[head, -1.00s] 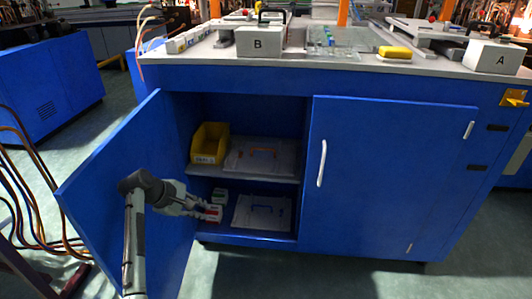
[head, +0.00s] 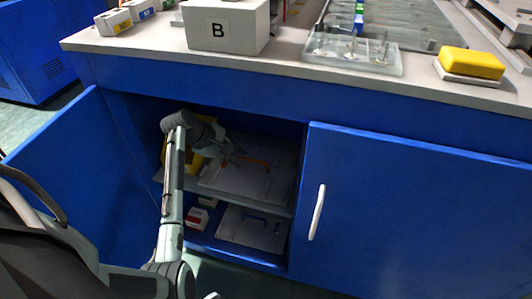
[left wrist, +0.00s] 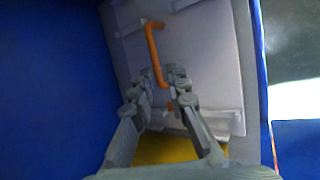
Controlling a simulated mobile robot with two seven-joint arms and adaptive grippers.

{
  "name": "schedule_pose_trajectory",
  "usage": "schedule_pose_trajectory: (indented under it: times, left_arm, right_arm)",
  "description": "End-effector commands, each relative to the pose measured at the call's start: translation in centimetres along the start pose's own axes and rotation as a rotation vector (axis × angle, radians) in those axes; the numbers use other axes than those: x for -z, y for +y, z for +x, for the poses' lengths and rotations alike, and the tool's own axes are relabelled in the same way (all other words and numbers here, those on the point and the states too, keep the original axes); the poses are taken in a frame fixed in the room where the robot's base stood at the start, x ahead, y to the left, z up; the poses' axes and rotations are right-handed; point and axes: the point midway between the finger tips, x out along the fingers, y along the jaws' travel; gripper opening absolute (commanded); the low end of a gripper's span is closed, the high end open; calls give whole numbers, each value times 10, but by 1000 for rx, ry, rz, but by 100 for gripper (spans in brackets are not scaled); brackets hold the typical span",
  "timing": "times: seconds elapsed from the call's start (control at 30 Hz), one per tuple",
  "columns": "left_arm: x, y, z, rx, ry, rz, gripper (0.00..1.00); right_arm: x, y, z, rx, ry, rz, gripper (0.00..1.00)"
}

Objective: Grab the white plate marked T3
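A white plate with an orange handle (head: 233,183) lies on the upper shelf of the open blue cabinet. It also shows in the left wrist view (left wrist: 200,50). A second white plate with a blue handle (head: 240,232) lies on the lower shelf. I cannot read a T3 mark on either plate. My left gripper (head: 232,152) reaches into the cabinet above the upper plate. In the left wrist view its fingers (left wrist: 154,84) are apart, with the orange handle (left wrist: 155,55) showing between them. I cannot tell whether they touch it. My right gripper is not in view.
A yellow bin (head: 197,161) is beside my left gripper, partly hidden by my arm. The open left door (head: 62,180) and closed right door (head: 410,215) flank the opening. Small red-and-white and white boxes stand on the lower shelf. Block B (head: 235,32) is on the worktop.

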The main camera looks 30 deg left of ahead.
Motion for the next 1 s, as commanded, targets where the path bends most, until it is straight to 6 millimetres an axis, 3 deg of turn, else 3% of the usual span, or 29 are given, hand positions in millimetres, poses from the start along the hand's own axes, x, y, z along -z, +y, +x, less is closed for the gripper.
schedule_pose_trajectory:
  times: [0.17, 0.7, 1.0]
  left_arm:
    - [0, -1, 7, 2, -1, -1, 15]
    - [0, 1, 74, 1, -1, 0, 15]
    - [0, 1, 78, 0, 0, 0, 13]
  right_arm:
    - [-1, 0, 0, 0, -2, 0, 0]
    - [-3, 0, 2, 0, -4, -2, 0]
    - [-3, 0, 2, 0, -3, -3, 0]
